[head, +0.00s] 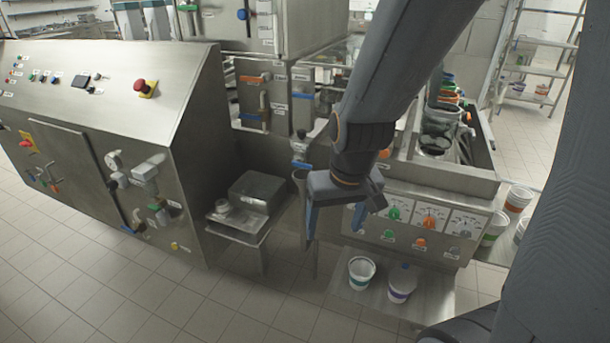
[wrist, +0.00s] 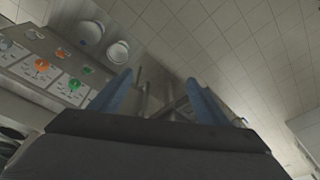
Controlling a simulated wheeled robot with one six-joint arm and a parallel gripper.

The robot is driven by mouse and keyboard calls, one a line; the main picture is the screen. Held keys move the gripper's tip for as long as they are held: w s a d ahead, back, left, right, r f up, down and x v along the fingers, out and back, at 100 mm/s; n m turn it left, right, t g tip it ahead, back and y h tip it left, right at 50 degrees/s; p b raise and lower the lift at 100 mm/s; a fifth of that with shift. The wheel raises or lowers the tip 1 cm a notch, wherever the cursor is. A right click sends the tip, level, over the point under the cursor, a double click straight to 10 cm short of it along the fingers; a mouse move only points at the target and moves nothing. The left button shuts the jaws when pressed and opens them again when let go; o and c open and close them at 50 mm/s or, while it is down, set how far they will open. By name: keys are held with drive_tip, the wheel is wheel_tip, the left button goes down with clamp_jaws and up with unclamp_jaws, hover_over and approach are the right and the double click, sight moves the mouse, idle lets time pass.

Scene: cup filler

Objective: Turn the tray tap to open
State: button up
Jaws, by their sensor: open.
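A tap with a blue lever (head: 302,164) shows in the head view, just left of my gripper's wrist, between the steel cabinets. I cannot tell for certain that it is the tray tap, as no readable label names it. My gripper (head: 335,216) hangs below and to the right of this lever, pointing down, with its two blue fingers apart and nothing between them. In the wrist view my gripper (wrist: 158,90) is also empty, with metal bars or legs and floor tiles beyond the fingers. The blue lever cannot be made out there.
A panel with green (head: 394,213) and orange (head: 430,222) dials stands right of my gripper. Two white cups (head: 361,272) (head: 402,284) are on a low shelf below it. A small steel stand (head: 238,232) and a large control cabinet (head: 90,160) are left. Front floor is clear.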

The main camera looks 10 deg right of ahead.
drive_tip(key=w+a+f+t+b, duration=0.3)
drive_tip(key=w+a+f+b, duration=0.1)
drive_tip(key=w, duration=0.5)
drive_tip(key=m+t+h+b, duration=0.7)
drive_tip(key=t+h+b, duration=0.3)
drive_tip(key=b, duration=0.8)
approach(301, 164)
drive_tip(key=w+g+h, duration=0.1)
drive_tip(key=w, duration=0.1)
drive_tip(key=x, duration=0.7)
drive_tip(key=shift+s+d+r, duration=0.1)
drive_tip(key=shift+s+r, duration=0.05)
drive_tip(key=c, duration=1)
drive_tip(key=shift+c, duration=0.2)
